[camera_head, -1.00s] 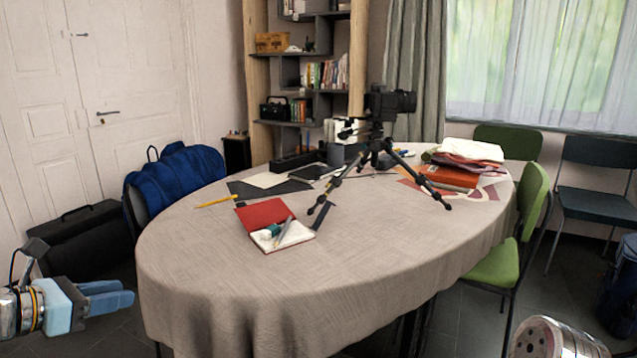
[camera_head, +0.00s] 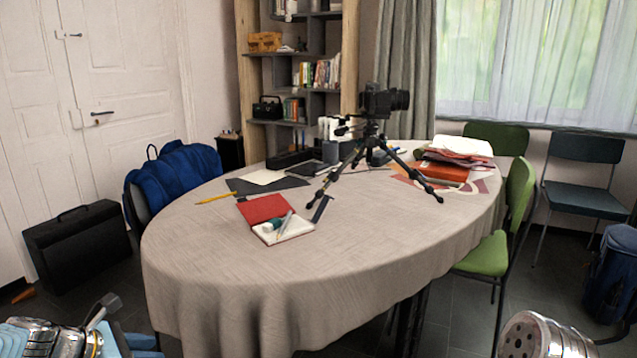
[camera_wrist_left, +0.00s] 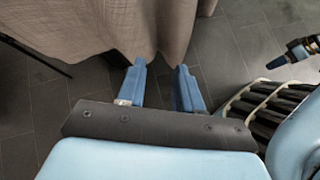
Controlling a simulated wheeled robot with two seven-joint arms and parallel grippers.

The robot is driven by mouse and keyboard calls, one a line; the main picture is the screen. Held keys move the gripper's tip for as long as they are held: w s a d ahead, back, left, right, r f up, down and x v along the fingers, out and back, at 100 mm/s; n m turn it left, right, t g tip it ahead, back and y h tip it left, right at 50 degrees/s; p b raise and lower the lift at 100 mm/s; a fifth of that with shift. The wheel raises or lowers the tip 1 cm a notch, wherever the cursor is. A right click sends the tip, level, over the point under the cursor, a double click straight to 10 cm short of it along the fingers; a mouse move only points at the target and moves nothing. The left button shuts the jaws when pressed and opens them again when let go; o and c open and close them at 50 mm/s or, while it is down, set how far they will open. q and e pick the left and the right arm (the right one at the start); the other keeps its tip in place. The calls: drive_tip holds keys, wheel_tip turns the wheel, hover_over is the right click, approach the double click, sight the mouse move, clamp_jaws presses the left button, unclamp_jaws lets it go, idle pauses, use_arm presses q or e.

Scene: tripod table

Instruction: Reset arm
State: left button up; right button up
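My left gripper (camera_head: 142,345) is low at the bottom left corner in the head view, beside the table and below its top. In the left wrist view (camera_wrist_left: 161,68) its two blue fingers stand apart with nothing between them, pointing toward the hanging tablecloth. At the right edge of the wrist view, a blue-tipped part that looks like my right gripper (camera_wrist_left: 290,54) shows from the side. Its fingers are too small to judge. In the head view only a rounded link of my right arm shows at the bottom right.
The oval table (camera_head: 230,250) bears an open red notebook (camera_head: 265,208), a black tripod with a camera (camera_head: 380,101), a pencil (camera_head: 216,197) and stacked cloths (camera_head: 462,147). A green chair (camera_head: 490,255) stands at right. A black case (camera_head: 78,245) is on the floor at left.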

use_arm(q)
drive_tip(key=s+d+f+m+g+y, duration=0.1)
drive_tip(key=d+f+m+g, duration=0.15)
drive_tip(key=f, duration=0.45)
drive_tip(key=s+d+f+m+g, duration=0.1)
drive_tip(key=s+d+f+m, duration=0.1)
drive_tip(key=d+f+m, duration=0.35)
drive_tip(key=s+d+f+m+g+y, duration=0.1)
drive_tip(key=d+f+m+g, duration=0.1)
drive_tip(key=f, duration=0.7)
drive_tip(key=s+d+f+m+g, duration=0.2)
drive_tip(key=s+d+f+m, duration=0.8)
drive_tip(key=d+f+m, duration=0.2)
drive_tip(key=shift+s+d+f+m, duration=0.2)
drive_tip(key=shift+d+m, duration=0.15)
drive_tip(key=shift+m, duration=0.35)
